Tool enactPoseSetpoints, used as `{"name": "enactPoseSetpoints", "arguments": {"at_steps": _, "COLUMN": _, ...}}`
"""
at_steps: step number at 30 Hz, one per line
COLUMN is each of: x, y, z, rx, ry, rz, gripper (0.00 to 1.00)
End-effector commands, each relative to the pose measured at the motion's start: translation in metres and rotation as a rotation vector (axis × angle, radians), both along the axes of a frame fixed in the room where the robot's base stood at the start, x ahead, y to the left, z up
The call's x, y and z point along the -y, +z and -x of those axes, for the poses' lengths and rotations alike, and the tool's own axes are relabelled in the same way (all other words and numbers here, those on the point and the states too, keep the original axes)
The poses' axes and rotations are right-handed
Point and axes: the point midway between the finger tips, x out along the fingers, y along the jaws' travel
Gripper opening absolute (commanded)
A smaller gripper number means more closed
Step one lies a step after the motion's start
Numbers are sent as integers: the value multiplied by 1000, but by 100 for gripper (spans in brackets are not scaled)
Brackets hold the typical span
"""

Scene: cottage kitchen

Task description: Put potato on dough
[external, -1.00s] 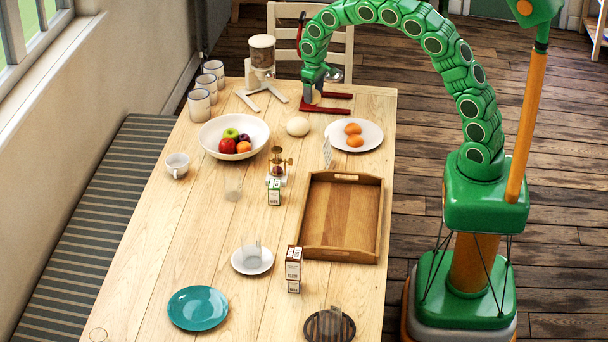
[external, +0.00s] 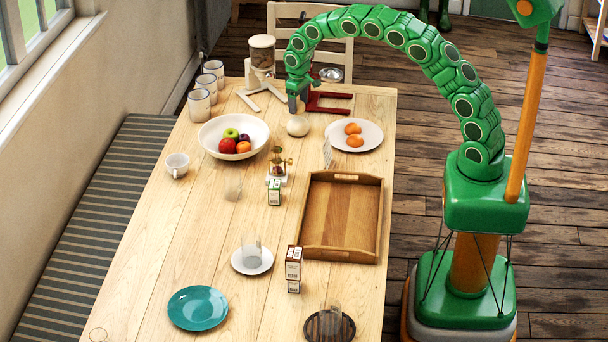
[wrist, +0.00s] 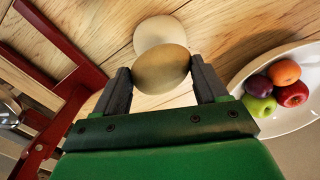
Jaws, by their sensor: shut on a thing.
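The potato (wrist: 162,68) is a smooth tan oval between the two dark fingers of my gripper (wrist: 160,85) in the wrist view. My gripper is shut on it. The dough (wrist: 159,33) is a pale round lump just beyond the potato, partly covered by it in that view. In the external view the dough (external: 298,127) sits on the table near the fruit bowl, and my gripper (external: 295,106) is just above and behind it, pointing down. The potato is hard to make out there. I cannot tell whether it touches the dough.
A white bowl of fruit (external: 207,132) stands left of the dough. A white plate (external: 373,136) with two orange-brown egg-shaped things is to its right. A red stand (external: 328,102) is behind. A wooden tray (external: 310,240) lies nearer. The table left of the tray has free room.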

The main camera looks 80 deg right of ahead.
Motion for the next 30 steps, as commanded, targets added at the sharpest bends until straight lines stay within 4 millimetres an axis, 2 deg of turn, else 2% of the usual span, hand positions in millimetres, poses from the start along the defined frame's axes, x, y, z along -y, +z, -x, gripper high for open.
{"name": "enactPoseSetpoints", "arguments": {"at_steps": 7, "x": 0, "y": -30, "z": 0, "rx": -4, "ry": 1, "rz": -2, "gripper": 39}}
{"name": "enactPoseSetpoints", "arguments": {"at_steps": 19, "x": 0, "y": -34, "z": 0, "rx": -2, "ry": 1, "rz": -1, "gripper": 39}}
{"name": "enactPoseSetpoints", "arguments": {"at_steps": 20, "x": 0, "y": -34, "z": 0, "rx": -2, "ry": 1, "rz": -1, "gripper": 75}}
{"name": "enactPoseSetpoints", "arguments": {"at_steps": 21, "x": 0, "y": -34, "z": 0, "rx": -1, "ry": 1, "rz": 0, "gripper": 81}}
{"name": "enactPoseSetpoints", "arguments": {"at_steps": 24, "x": 0, "y": -34, "z": 0, "rx": -1, "ry": 1, "rz": 0, "gripper": 97}}
{"name": "enactPoseSetpoints", "arguments": {"at_steps": 30, "x": 0, "y": -34, "z": 0, "rx": -1, "ry": 1, "rz": 0, "gripper": 98}}
